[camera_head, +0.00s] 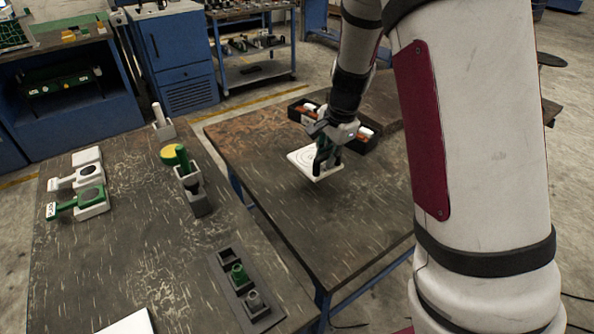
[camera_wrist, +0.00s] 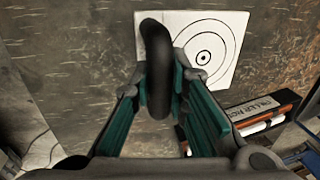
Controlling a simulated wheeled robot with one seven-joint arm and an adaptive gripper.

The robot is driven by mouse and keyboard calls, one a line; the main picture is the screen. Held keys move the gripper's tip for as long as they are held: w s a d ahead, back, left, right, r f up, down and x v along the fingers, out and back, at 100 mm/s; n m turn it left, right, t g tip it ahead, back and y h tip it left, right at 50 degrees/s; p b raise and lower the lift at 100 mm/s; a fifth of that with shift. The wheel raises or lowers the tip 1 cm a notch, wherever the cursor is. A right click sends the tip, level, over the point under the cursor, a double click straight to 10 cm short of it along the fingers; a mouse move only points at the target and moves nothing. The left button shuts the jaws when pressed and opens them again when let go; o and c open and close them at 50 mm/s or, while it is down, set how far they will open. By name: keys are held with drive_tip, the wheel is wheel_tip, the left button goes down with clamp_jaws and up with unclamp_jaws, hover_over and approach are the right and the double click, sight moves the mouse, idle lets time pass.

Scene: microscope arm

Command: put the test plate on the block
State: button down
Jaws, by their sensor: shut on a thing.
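The test plate (camera_head: 303,160) is a white square with black concentric rings. It shows over the right table, and in the wrist view (camera_wrist: 222,52) it lies beyond the fingers. My gripper (camera_head: 325,155) is shut on a dark curved handle (camera_wrist: 157,75) that stands in front of the plate. The handle hides part of the plate's left side. I cannot tell whether the plate touches the table. A plain white block (camera_head: 86,156) sits on the left table at its far left; I cannot tell for sure that it is the task's block.
White and green paddle-like pieces (camera_head: 66,206) lie near the white block. A grey holder (camera_head: 197,204), a yellow disc (camera_head: 169,155) and a grey rack (camera_head: 262,310) are on the left table. A dark box (camera_head: 366,143) stands behind my gripper. A gap separates the tables.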

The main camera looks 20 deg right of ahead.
drive_tip(key=x, duration=0.3)
drive_tip(key=s+b+x, duration=0.1)
drive_tip(key=x, duration=0.5)
drive_tip(key=shift+s+d+f, duration=0.35)
drive_tip(key=shift+f, duration=0.1)
drive_tip(key=c, duration=1.6)
unclamp_jaws()
drive_tip(key=shift+o, duration=0.2)
